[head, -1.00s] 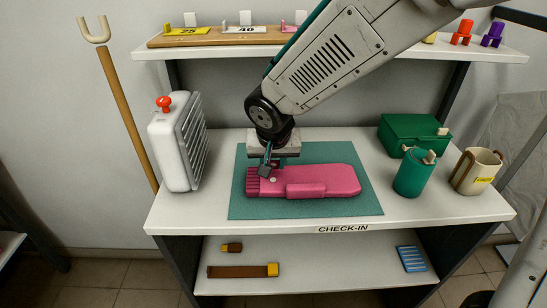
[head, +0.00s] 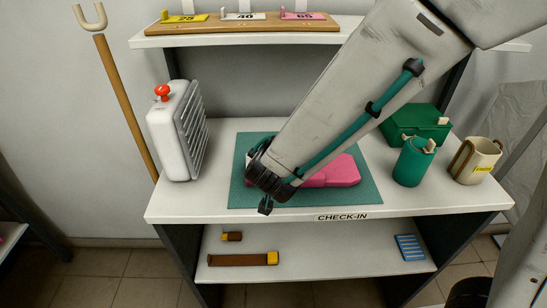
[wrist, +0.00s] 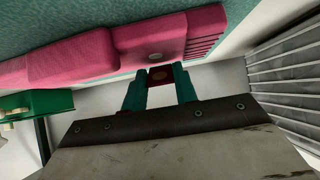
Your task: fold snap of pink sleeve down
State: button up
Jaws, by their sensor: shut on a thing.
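The pink sleeve (head: 338,172) lies flat on the teal mat (head: 368,192); my arm hides its left part in the head view. In the wrist view the sleeve (wrist: 75,58) runs across the top, with a ribbed end at the right. A small grey round stud (wrist: 155,56) shows on it, close to my fingertips. My gripper (wrist: 160,88) has its two teal fingers shut on the small dark pink snap flap (wrist: 160,74), at the sleeve's near edge. The fingertips are hidden in the head view.
A white ribbed heater-like unit (head: 172,135) with a red knob stands left of the mat. A green box (head: 415,122), a teal cup (head: 412,163) and a beige mug (head: 474,160) stand right. The lower shelf (head: 340,262) holds small items.

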jog(key=shift+s+f+t, duration=0.1)
jog(key=shift+f+t, duration=0.1)
jog(key=shift+t, duration=0.3)
dwell(0.3)
jog(key=o, duration=1)
